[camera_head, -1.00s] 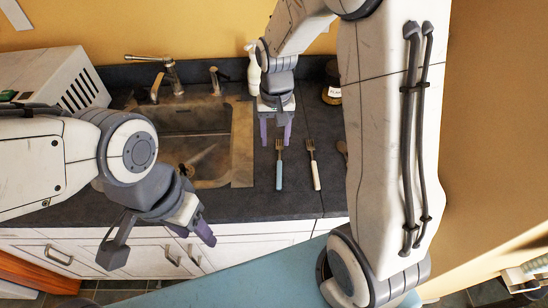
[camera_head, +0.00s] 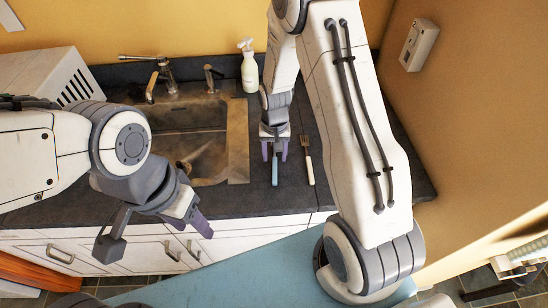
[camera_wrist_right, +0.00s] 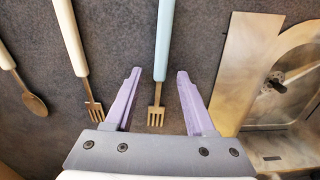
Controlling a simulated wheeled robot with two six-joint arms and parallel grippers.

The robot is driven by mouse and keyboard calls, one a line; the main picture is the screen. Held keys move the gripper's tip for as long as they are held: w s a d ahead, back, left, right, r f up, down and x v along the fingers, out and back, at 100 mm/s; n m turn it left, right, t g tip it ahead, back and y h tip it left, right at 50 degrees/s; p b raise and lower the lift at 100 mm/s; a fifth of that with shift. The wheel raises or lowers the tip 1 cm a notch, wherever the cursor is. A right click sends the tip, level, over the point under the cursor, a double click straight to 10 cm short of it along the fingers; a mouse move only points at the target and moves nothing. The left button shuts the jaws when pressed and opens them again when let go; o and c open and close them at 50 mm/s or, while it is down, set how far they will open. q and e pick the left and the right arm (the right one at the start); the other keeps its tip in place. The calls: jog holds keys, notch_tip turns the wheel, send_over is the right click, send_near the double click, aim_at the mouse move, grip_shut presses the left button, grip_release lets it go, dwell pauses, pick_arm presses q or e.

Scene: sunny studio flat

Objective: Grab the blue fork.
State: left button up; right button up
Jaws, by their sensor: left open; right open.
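The blue fork lies on the dark countertop; in the head view only its blue handle (camera_head: 275,172) shows below my right gripper (camera_head: 274,152), which hides the tines. In the right wrist view the fork (camera_wrist_right: 163,45) lies between the open fingers of my right gripper (camera_wrist_right: 160,100), with its metal tines toward the palm and its handle pointing away. The fingers stand on either side of the fork, apart from it. My left gripper (camera_head: 202,227) is open and empty in front of the counter's front edge, left of the fork.
A white-handled fork (camera_head: 308,165) lies just right of the blue one.

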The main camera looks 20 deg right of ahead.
jog(key=shift+f, duration=0.1)
grip_shut()
